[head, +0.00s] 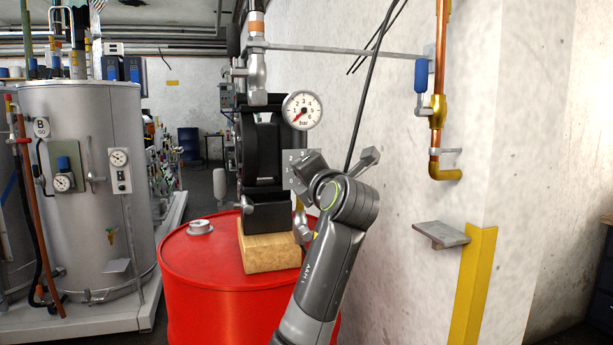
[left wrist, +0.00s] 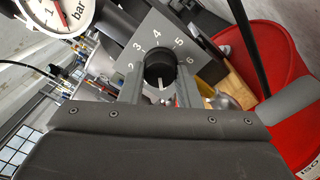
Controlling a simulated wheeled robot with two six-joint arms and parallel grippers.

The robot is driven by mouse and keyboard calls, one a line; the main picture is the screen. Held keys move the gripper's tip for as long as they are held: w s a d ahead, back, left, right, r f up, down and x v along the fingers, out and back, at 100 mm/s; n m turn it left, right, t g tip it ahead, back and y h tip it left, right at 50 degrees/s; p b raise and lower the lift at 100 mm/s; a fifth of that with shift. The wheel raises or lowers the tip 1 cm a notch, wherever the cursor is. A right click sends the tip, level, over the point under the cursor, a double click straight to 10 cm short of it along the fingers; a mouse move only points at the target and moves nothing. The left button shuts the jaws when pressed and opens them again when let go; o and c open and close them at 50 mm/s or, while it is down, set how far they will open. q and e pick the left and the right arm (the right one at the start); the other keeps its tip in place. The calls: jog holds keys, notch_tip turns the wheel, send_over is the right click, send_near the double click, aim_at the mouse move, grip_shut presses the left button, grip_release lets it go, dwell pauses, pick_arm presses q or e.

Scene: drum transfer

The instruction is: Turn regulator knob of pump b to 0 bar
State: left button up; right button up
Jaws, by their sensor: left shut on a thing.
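The regulator knob (left wrist: 159,66) of the pump is round and black with a white mark, which points toward the bottom of the left wrist view. It sits on a grey scale plate (left wrist: 150,40) where 2 to 6 can be read; the low end is hidden by my gripper. My left gripper (left wrist: 160,92) is shut on the knob, one finger on each side. In the head view the gripper (head: 312,172) is at the plate (head: 291,160), hiding the knob. The round gauge (head: 302,110) above has a red needle pointing lower left, near the low end. My right gripper is not in view.
The black pump (head: 261,150) stands on a wooden block (head: 270,254) on a red drum (head: 210,260). A thin black hose (head: 366,90) hangs close behind my arm. A wall with a copper pipe (head: 436,150) and small shelf (head: 441,235) is at right.

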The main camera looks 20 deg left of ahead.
pick_arm(q)
jog(key=o, duration=1)
jog(key=shift+c, duration=0.2)
jog(key=b+v, duration=0.7)
jog(key=v, duration=1)
jog(key=shift+d, duration=0.15)
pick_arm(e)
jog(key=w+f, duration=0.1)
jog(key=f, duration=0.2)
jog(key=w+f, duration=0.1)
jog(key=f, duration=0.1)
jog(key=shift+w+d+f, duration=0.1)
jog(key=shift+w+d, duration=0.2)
pick_arm(q)
jog(key=shift+s+f, duration=0.1)
jog(key=shift+s, duration=0.05)
